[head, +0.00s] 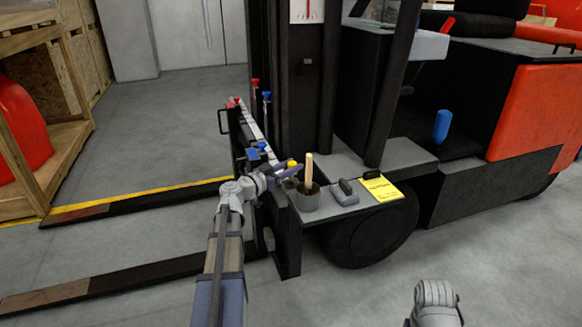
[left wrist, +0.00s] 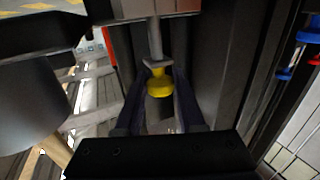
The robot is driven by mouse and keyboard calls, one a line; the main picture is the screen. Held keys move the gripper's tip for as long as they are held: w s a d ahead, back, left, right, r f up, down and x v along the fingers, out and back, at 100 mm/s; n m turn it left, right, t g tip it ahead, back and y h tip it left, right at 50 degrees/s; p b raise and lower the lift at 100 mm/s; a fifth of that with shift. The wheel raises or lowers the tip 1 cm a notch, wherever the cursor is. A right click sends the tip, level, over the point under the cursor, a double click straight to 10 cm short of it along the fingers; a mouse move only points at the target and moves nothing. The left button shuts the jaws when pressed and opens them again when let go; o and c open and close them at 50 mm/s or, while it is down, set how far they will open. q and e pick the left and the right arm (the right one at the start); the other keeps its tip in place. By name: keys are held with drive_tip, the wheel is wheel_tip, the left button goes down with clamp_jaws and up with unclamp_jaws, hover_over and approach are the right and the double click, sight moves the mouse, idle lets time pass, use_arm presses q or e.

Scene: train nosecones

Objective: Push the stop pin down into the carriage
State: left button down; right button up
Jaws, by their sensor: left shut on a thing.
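The stop pin with a yellow knob (head: 292,164) is at the near end of the forklift's dark carriage (head: 238,135). My left gripper (head: 283,171) is at the pin. In the left wrist view the fingers of my left gripper (left wrist: 158,95) are on both sides of the yellow knob (left wrist: 159,87) and shut on it. A grey metal shank (left wrist: 155,40) runs from the knob towards a dark block. How deep the pin sits in the carriage cannot be told. My right arm shows at the bottom right; its gripper is out of view.
A grey pot (head: 308,202) with a wooden handle sticking up stands close to my left gripper. A grey tool (head: 345,194) and a yellow note (head: 383,189) lie on the step beside it. Red and blue knobs (head: 266,96) stand along the carriage. Forks (head: 140,203) extend left.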

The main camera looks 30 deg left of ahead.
sight(291, 185)
use_arm(q)
drive_tip(key=shift+f+b, duration=1.85)
drive_tip(key=shift+f, duration=0.1)
drive_tip(key=shift+c, duration=2.2)
unclamp_jaws()
drive_tip(key=v, duration=0.7)
drive_tip(key=shift+s, duration=0.4)
drive_tip(key=shift+a, duration=0.15)
